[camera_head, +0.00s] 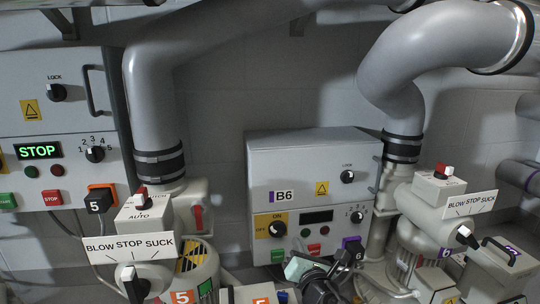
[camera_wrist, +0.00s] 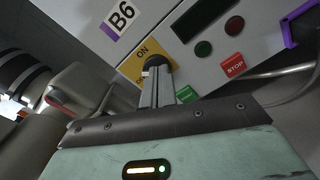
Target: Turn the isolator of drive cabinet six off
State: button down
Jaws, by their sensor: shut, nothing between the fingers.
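Drive cabinet B6 (camera_head: 314,165) stands at centre in the head view, its door shut. Its isolator (camera_head: 277,229) is a black rotary knob on a yellow plate, lower left on the front, with ON above and OFF at the left. I cannot tell surely where the knob points. My gripper (camera_head: 298,268) is below and to the right of the isolator in the head view. In the wrist view the isolator's yellow plate (camera_wrist: 140,62) is straight ahead, and my gripper (camera_wrist: 158,75) is shut and empty, its fingers overlapping the black knob. Whether they touch is unclear.
Beside the isolator are a dark display (camera_head: 316,217), green and red buttons and a purple-framed 6 tag (camera_head: 352,250). Blower 5 (camera_head: 145,238) stands at left and blower 6 (camera_head: 437,190) at right, with large pipes. Another cabinet (camera_head: 55,110) at left shows STOP.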

jog(key=shift+w+a+b, duration=0.15)
jog(key=shift+w+a, duration=0.05)
jog(key=shift+w, duration=0.95)
jog(key=shift+w+a+b, duration=0.15)
jog(key=shift+w+b, duration=0.05)
jog(key=shift+w, duration=0.95)
jog(key=shift+w+a+b, duration=0.15)
jog(key=shift+w+a, duration=0.05)
jog(key=shift+w, duration=0.95)
jog(key=shift+s+a+f+b, duration=0.15)
jog(key=shift+a+f+b, duration=0.25)
jog(key=shift+a+b, duration=0.05)
jog(key=shift+a+r, duration=0.4)
jog(key=shift+a, duration=0.1)
jog(key=shift+s+a+r, duration=0.15)
jog(key=shift+a, duration=0.3)
jog(key=shift+r, duration=0.15)
jog(key=shift+r+p, duration=0.3)
jog(key=shift+p, duration=0.1)
jog(key=s+d, duration=0.1)
jog(key=s, duration=0.5)
jog(key=shift+p, duration=0.35)
